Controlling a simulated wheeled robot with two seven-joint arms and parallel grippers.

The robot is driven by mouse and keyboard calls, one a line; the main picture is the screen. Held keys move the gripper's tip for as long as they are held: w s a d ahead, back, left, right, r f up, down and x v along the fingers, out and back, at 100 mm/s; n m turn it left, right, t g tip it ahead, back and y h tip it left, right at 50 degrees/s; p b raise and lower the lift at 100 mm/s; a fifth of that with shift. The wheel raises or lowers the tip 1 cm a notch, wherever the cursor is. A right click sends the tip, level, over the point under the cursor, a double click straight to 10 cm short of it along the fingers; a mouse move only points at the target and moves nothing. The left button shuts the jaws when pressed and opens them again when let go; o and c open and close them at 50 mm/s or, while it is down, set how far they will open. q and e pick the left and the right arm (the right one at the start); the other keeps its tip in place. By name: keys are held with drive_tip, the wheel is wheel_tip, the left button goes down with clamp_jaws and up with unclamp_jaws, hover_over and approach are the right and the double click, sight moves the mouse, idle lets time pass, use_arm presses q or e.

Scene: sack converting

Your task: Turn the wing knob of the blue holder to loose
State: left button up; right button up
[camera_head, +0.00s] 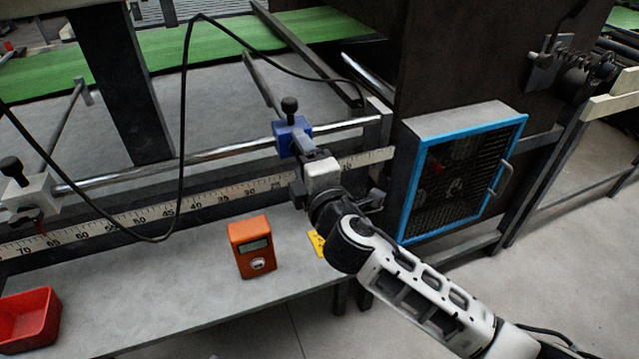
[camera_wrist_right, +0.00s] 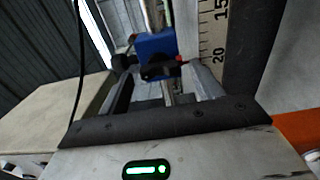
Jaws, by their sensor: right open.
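The blue holder (camera_head: 290,136) is clamped on the steel rail (camera_head: 225,151), with a black round knob (camera_head: 289,105) on top. In the right wrist view the blue holder (camera_wrist_right: 156,44) is straight ahead. Its dark wing knob (camera_wrist_right: 160,72), with a red end at the right, lies between the fingertips or just beyond them; I cannot tell whether they touch it. In the head view my gripper hides the wing knob. My right gripper (camera_head: 308,161) is open, its fingers (camera_wrist_right: 160,84) pointing at the holder's front. My left gripper is not in view.
A ruler (camera_head: 190,203) runs below the rail. A grey holder (camera_head: 30,196) sits at far left. An orange meter (camera_head: 250,247) and a red tray (camera_head: 27,318) stand on the bench. A blue-framed mesh guard (camera_head: 460,175) is right of my gripper. A black cable hangs across the rail.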

drive_tip(key=b+v, duration=0.2)
drive_tip(key=v, duration=1.3)
drive_tip(key=s+d+f+m+g+h, duration=0.1)
drive_tip(key=s+d+f+m+g, duration=0.1)
drive_tip(key=f+m, duration=0.4)
drive_tip(key=s+d+f+m+g+h, duration=0.1)
drive_tip(key=s+d+f+m, duration=0.4)
drive_tip(key=f, duration=0.6)
drive_tip(key=s+d+f+m+g, duration=0.3)
drive_tip(key=s+f+m+g, duration=0.1)
drive_tip(key=f+m, duration=0.4)
drive_tip(key=shift+d+f+h, duration=0.2)
drive_tip(key=shift+f+h, duration=0.2)
drive_tip(key=shift+f, duration=0.4)
